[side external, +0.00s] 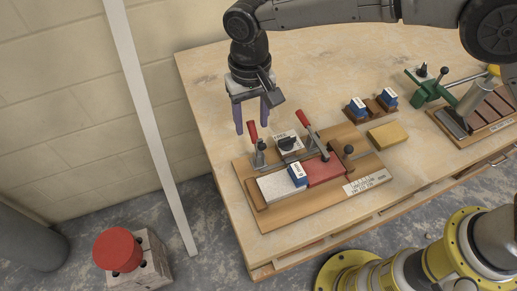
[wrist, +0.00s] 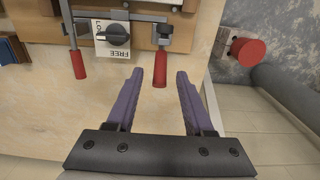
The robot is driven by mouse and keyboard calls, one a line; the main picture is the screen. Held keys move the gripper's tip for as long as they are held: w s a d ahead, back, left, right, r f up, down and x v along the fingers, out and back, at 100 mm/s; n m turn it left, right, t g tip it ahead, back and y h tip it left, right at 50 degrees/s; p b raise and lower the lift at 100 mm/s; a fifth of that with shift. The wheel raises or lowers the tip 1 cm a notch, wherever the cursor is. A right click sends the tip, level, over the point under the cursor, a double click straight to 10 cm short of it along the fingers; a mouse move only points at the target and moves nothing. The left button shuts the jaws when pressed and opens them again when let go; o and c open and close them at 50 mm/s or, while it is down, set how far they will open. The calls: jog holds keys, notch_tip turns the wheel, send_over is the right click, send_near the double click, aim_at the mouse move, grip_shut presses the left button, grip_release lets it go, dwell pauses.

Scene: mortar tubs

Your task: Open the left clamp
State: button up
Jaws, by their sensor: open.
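The same handle (wrist: 159,73) shows in the wrist view at right, lying between my fingertips in the picture. My gripper (side external: 253,124) is open and empty, its purple fingers pointing down on either side of the handle. In the wrist view my gripper (wrist: 160,72) shows no clear contact with the handle. A second clamp has a red handle (side external: 303,118), also at left in the wrist view (wrist: 78,64).
A dark knob (side external: 287,143) on a plate marked FREE sits between the clamps. A pale block (side external: 281,185) and a red block (side external: 324,169) lie on the board. A yellow block (side external: 387,136) and blue blocks (side external: 357,106) are right. Bench left of the board is clear.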

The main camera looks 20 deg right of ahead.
aim_at(252, 123)
jog(key=shift+r, duration=2.9)
jog(key=d+r+m+t+y, duration=0.1)
jog(key=d+r+m+t, duration=0.15)
jog(key=d+r, duration=1.3)
jog(key=s+d+r+m+t, duration=0.1)
jog(key=s+d+r+t, duration=0.15)
jog(key=s+d, duration=0.9)
jog(key=s+d+f+n, duration=0.1)
jog(key=s+d+f, duration=0.3)
jog(key=s+f, duration=0.2)
jog(key=s+d+f+n+h, duration=0.1)
jog(key=s+d+f+n, duration=0.1)
jog(key=s+d+f, duration=0.2)
jog(key=s+f, duration=0.1)
jog(key=s, duration=0.1)
jog(key=shift+s+f+t, duration=0.3)
jog(key=shift+f, duration=0.05)
